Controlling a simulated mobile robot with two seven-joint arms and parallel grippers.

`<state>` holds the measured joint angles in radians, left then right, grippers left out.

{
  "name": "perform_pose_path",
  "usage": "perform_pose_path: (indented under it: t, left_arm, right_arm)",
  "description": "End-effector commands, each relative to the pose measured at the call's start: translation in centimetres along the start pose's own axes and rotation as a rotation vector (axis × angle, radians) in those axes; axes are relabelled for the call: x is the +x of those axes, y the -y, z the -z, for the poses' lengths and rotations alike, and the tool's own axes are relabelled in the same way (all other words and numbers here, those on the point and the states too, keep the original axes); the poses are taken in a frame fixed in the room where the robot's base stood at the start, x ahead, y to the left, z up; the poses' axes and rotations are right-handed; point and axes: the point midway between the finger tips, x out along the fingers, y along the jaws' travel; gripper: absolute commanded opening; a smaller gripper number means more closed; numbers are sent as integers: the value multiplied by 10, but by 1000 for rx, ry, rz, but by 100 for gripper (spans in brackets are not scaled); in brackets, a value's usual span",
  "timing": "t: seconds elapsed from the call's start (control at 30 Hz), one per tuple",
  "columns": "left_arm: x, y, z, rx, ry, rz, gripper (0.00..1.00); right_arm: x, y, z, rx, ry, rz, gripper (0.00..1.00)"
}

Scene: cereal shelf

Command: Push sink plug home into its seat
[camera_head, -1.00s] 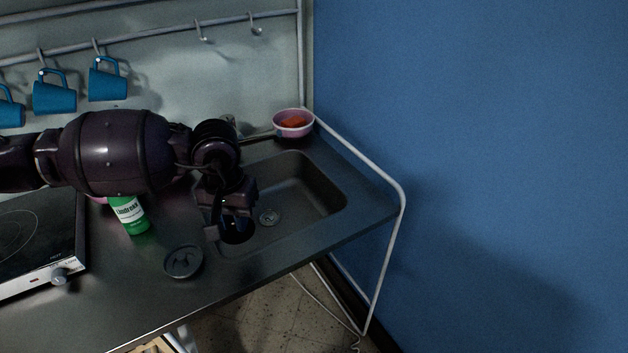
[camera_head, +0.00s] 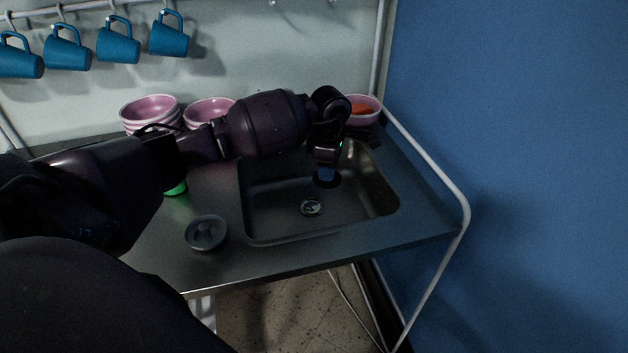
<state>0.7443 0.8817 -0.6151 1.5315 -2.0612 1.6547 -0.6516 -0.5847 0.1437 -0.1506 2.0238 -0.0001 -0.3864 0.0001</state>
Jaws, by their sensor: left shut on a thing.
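My left gripper (camera_head: 327,168) hangs over the back half of the sink (camera_head: 372,190), pointing down. It is shut on a small dark blue thing (camera_head: 327,178), mostly hidden by the gripper; I cannot tell what it is. The round metal drain (camera_head: 311,207) is in the sink floor, in front of and below the gripper, apart from it. My right gripper is not in view.
Pink bowls (camera_head: 150,110) stand at the back of the counter (camera_head: 240,262). Another pink bowl (camera_head: 365,110) with something orange is behind the sink. A green bottle (camera_head: 176,188) is mostly hidden by my arm. Blue mugs (camera_head: 118,45) hang above. A white rail (camera_head: 430,165) borders the right side.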

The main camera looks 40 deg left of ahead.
Motion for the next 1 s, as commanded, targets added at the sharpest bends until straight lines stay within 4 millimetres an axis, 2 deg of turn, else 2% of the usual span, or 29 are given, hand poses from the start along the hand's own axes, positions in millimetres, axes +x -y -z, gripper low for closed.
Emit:
perform_pose_path:
  t: [0.03, 0.1, 0.3, 0.67, 1.0]
  left_arm:
    - [17, -4, 10, -105, -2, 8, 0]
    - [29, -10, 21, -234, -2, 7, 0]
    - [46, -18, 42, -462, 0, 1, 0]
    - [58, -19, 46, -506, 0, 0, 0]
    - [85, -19, 45, -502, 0, 2, 0]
  right_arm:
    - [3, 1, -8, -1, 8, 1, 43]
    - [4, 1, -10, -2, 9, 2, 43]
    - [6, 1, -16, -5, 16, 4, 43]
    - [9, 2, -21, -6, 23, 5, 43]
    - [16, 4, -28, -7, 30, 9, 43]
